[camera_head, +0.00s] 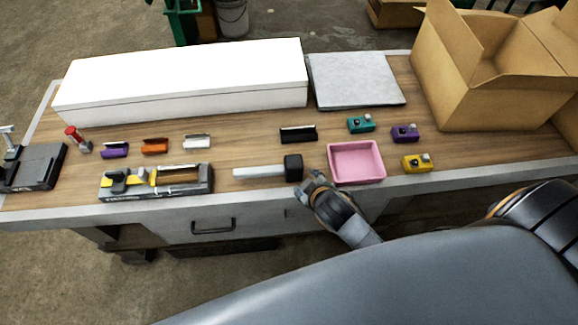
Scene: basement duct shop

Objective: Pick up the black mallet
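The black mallet (293,167) lies on the wooden workbench near its front edge. Its black head is at the right end, and its pale grey handle (260,172) points left. My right gripper (308,182) is just to the right and front of the mallet head, its fingers pointing towards it. Its fingers look spread with nothing between them. I cannot tell whether a finger touches the head. My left gripper is not in view.
A pink tray (357,178) sits close to the right of my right gripper. A black-and-yellow tool holder (113,193) is left of the handle. A black stapler-like piece (298,138) lies behind the mallet. A long white box (180,102) and open cardboard box (455,95) stand farther back.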

